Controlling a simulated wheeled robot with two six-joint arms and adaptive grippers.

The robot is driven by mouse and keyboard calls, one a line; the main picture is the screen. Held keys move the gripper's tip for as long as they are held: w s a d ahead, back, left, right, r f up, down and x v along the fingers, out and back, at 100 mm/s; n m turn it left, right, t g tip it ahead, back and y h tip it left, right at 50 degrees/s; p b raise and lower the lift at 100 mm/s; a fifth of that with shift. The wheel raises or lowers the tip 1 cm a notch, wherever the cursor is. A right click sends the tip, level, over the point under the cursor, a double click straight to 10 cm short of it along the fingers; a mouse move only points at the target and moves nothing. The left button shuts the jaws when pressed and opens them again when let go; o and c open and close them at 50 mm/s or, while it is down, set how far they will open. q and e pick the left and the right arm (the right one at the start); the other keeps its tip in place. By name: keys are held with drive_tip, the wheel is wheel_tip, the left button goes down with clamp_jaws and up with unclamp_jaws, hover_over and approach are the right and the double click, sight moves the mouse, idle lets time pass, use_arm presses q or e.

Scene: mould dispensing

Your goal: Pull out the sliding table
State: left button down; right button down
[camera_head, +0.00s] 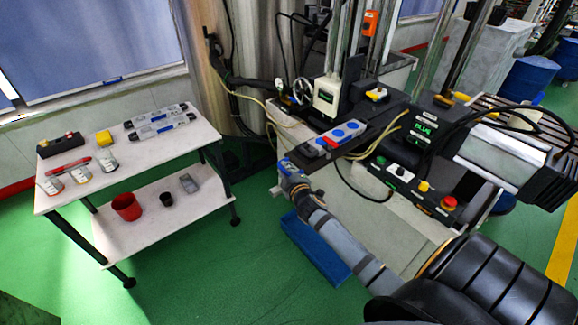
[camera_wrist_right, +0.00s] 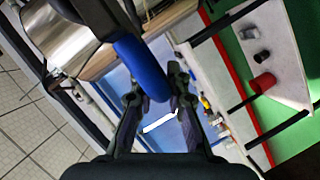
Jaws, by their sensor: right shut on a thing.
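The sliding table (camera_head: 318,153) is a dark narrow slide on the machine, with a light plate carrying blue and red parts on top. My right gripper (camera_head: 288,174) reaches up from the lower right to its near left end. In the right wrist view my right gripper (camera_wrist_right: 155,88) has its two dark fingers on either side of a blue rounded handle (camera_wrist_right: 143,68) and is shut on it. In the head view the handle is mostly hidden by the gripper. My left gripper is not in view.
A white two-shelf cart (camera_head: 185,145) stands to the left, with bottles, tools and a red cup (camera_head: 126,207). A control box with a red button (camera_head: 449,203) sits right of the slide. A blue block (camera_head: 312,248) lies on the green floor under my arm. Floor between cart and machine is clear.

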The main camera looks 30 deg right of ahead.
drive_tip(key=shift+a, duration=0.2)
drive_tip(key=shift+d+f, duration=0.1)
drive_tip(key=shift+d, duration=0.4)
drive_tip(key=c, duration=1.6)
unclamp_jaws()
drive_tip(key=shift+c, duration=0.2)
drive_tip(key=shift+o, duration=1.3)
drive_tip(key=shift+a, duration=0.15)
drive_tip(key=shift+o, duration=0.2)
drive_tip(key=shift+s+a, duration=0.1)
drive_tip(key=shift+s, duration=0.3)
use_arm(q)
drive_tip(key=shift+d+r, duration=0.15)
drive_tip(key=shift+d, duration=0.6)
use_arm(e)
drive_tip(key=v, duration=1.1)
drive_tip(key=shift+s+a, duration=0.1)
